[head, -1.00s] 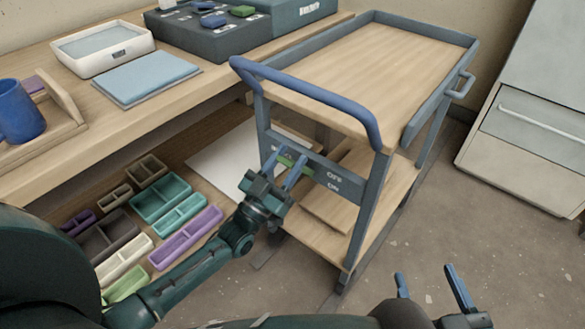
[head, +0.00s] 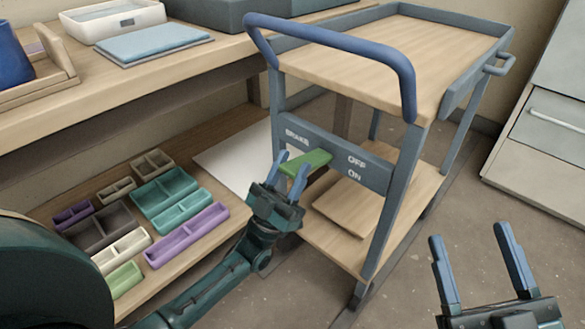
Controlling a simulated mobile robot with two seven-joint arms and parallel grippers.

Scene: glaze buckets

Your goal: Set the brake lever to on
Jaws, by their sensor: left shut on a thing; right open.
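The green brake lever (head: 316,160) sits on the grey panel at the end of the trolley (head: 404,181). Its free end points right and slightly up, towards the OFF label (head: 357,161), with the ON label (head: 354,174) just below. My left gripper (head: 291,164) is shut on the lever near its left part, and its fingers hide some of it. My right gripper (head: 468,241) is open and empty above the floor at the lower right.
The trolley's blue push handle (head: 330,42) arches above the panel. Several small bins, such as a purple one (head: 187,234), lie on the shelf under the workbench (head: 150,87). A grey cabinet (head: 551,120) stands at the right. The floor between is clear.

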